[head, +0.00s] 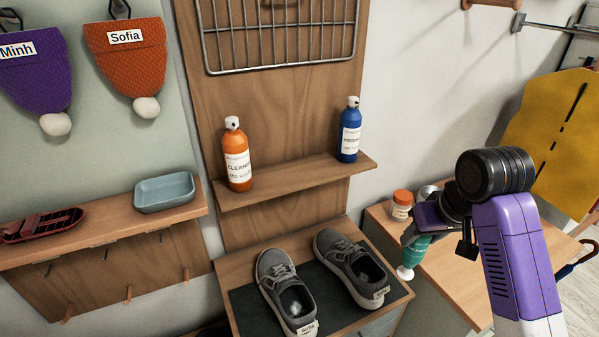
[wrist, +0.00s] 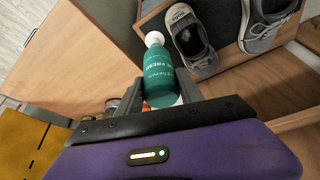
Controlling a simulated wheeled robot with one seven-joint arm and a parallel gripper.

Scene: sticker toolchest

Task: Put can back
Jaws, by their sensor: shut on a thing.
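The can is a teal spray can (head: 414,254) with a white cap, lettered "FRESH" in the wrist view (wrist: 160,75). My gripper (head: 425,235) is shut on its body, with one finger on each side, as the wrist view (wrist: 172,88) also shows. In the head view the can is tilted with its cap pointing down, beside the shoe bench and in front of the wooden cabinet. The small wooden shelf (head: 300,183) holds an orange "CLEANER" can (head: 238,165) at left and a blue can (head: 349,140) at right, with a bare gap between them.
Grey shoes (head: 288,290) sit on the dark mat of the bench below the shelf. A wire rack (head: 280,35) hangs above the shelf. A small orange-lidded jar (head: 401,204) stands on the wooden cabinet (head: 455,285). A blue tray (head: 164,192) rests on the left shelf.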

